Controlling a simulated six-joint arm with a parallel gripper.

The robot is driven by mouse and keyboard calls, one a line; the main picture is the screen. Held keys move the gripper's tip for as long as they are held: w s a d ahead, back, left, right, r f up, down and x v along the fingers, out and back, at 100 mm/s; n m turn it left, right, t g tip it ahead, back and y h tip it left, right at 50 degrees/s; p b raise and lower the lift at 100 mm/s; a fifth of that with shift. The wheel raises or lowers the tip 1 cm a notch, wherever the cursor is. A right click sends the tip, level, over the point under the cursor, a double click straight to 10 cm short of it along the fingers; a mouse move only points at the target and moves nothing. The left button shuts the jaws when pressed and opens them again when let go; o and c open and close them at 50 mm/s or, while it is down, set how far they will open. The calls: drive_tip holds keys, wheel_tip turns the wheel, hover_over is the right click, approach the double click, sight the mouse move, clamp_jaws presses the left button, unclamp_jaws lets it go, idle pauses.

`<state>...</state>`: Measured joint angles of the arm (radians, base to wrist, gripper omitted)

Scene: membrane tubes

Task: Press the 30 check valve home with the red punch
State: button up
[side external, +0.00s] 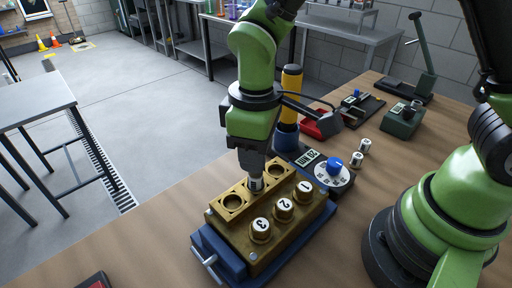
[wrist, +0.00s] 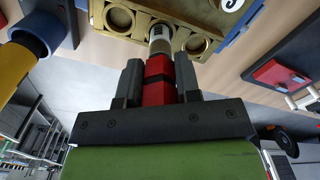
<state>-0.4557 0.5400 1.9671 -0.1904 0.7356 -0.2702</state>
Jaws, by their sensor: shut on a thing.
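My gripper (side external: 252,170) points down over the brass block (side external: 284,238). In the wrist view my gripper (wrist: 158,76) is shut on the red punch (wrist: 157,92), which has a dark band. Beyond the punch, in line with it, is a pale cylinder with a dark mark (wrist: 160,38), likely the check valve; its number cannot be read. It also shows under my fingers in the side view (side external: 257,185), at the middle of the block's three bores. It stands partly above the block's top. Whether the punch touches it, I cannot tell.
The outer bores (side external: 232,203) look empty. Caps numbered 1, 2 and 3 (side external: 284,207) line the block's front. A dial with a blue knob (side external: 335,167) and two loose white cylinders (side external: 365,145) stand right. A yellow-and-blue post (side external: 290,82) and red tray (side external: 318,126) stand behind.

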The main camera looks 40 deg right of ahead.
drive_tip(key=shift+f, duration=0.4)
idle(0.6)
idle(0.3)
drive_tip(key=shift+r, duration=3.05)
